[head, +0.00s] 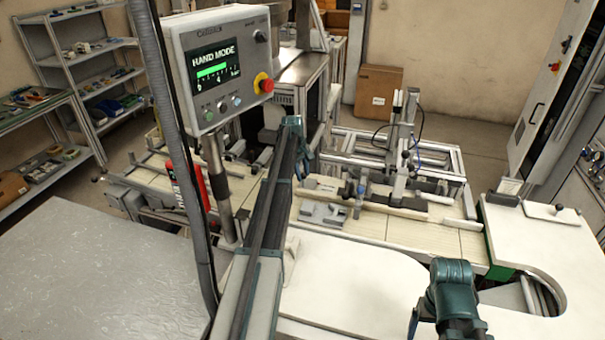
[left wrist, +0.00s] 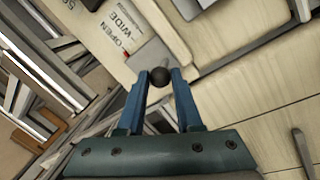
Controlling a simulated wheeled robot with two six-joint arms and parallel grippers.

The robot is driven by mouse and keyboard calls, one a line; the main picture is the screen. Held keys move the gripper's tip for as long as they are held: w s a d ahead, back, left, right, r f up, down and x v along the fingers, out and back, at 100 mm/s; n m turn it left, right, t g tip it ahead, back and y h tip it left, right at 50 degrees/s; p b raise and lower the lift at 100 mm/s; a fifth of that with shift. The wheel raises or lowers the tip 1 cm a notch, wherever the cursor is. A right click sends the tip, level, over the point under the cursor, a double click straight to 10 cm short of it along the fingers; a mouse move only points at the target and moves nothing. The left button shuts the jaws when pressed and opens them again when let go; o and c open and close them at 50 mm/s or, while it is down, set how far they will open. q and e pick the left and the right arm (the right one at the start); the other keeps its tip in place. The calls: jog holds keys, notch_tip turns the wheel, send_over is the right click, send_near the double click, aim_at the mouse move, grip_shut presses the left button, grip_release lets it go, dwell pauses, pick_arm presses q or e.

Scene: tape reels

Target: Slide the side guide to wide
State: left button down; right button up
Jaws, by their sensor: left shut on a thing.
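In the left wrist view, my left gripper (left wrist: 160,84) has its two blue fingers closed around a round black knob (left wrist: 160,75). The knob sits at a small grey plate (left wrist: 149,55) beside a pale label panel (left wrist: 116,30) printed "OPEN" and "WIDE". In the head view, my left gripper (head: 303,160) is at the end of the long arm, over the conveyor; its fingertips and the knob are hidden there. A long pale guide rail (head: 392,208) runs along the conveyor to its right; I cannot tell whether the knob joins it. My right gripper does not show, only a teal arm part.
A control panel (head: 218,62) reading "HAND MODE" stands on a post left of my left arm. A small grey block (head: 324,213) lies on the conveyor (head: 435,238). A white curved table (head: 352,278) fills the near side. A metal frame stands behind.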

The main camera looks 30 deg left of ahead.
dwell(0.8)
pick_arm(q)
jog(key=shift+s+d, duration=0.2)
jog(key=shift+s, duration=0.5)
jog(key=shift+s+d, duration=0.15)
jog(key=shift+s, duration=0.5)
jog(key=shift+w, duration=0.1)
jog(key=c, duration=0.6)
grip_release()
jog(key=shift+r, duration=0.15)
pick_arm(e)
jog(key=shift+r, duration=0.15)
pick_arm(q)
jog(key=r+p, duration=0.3)
jog(key=p, duration=0.1)
jog(key=s+r+p, duration=0.1)
jog(key=r+p, duration=0.3)
jog(key=s+a+r+p, duration=0.1)
jog(key=r+p, duration=0.2)
jog(key=r, duration=0.1)
jog(key=shift+s+r+p, duration=0.1)
jog(key=shift+r+p, duration=0.15)
jog(key=shift+p, duration=0.15)
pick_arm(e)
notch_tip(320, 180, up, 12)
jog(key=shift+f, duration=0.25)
